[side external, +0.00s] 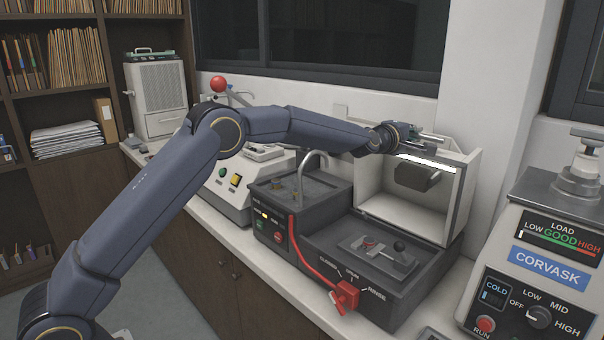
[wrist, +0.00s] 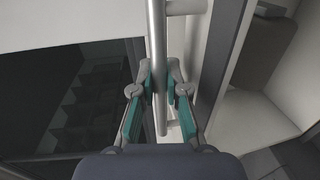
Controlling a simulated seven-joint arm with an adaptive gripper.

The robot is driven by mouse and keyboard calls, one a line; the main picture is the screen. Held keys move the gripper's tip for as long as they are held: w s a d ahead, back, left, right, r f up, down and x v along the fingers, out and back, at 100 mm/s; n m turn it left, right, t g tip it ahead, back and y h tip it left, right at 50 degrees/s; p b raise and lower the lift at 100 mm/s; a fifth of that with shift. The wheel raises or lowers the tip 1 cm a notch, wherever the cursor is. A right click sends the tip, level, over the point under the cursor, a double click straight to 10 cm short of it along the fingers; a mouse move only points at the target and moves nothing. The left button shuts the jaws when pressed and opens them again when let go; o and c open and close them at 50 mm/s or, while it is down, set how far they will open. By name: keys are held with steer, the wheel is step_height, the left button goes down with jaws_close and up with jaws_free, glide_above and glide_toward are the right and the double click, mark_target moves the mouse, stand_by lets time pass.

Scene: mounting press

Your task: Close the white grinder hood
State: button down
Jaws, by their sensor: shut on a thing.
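The white grinder hood (side external: 385,212) stands raised over the back of the dark grinder, its front open so the pale inside shows. A lit strip and a dark grey block sit inside near its top. My gripper (side external: 428,137) is at the hood's top edge. In the wrist view, my gripper (wrist: 160,78) has its teal-sided fingers on both sides of a grey metal bar handle (wrist: 155,35), shut on it. A pale panel with a grey edge lies right of the bar. The exact finger contact is partly hidden in the side view.
The dark grinder base (side external: 340,250) carries a small plate with a black knob and a red lever (side external: 345,296) at the front. A curved tap (side external: 315,160) rises left of the hood. A CORVASK machine (side external: 540,260) stands at right. The wall is close behind.

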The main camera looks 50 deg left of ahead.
stand_by(0.4)
steer(key=shift+s+a, duration=0.1)
steer(key=shift+s, duration=0.45)
steer(key=s+f+t, duration=0.2)
steer(key=s+f, duration=0.3)
steer(key=s, duration=0.5)
steer(key=s+f+t, duration=0.1)
steer(key=s+f, duration=0.4)
steer(key=s, duration=0.6)
steer(key=s+f+t, duration=0.2)
steer(key=f, duration=0.4)
steer(key=s+f+t, duration=0.2)
steer(key=s+f, duration=0.1)
steer(key=f, duration=0.4)
steer(key=shift+s+t, duration=0.35)
steer(key=shift+t, duration=0.05)
steer(key=shift+f, duration=0.25)
steer(key=c, duration=1.4)
jaws_free()
steer(key=shift+c, duration=0.2)
steer(key=shift+r, duration=0.1)
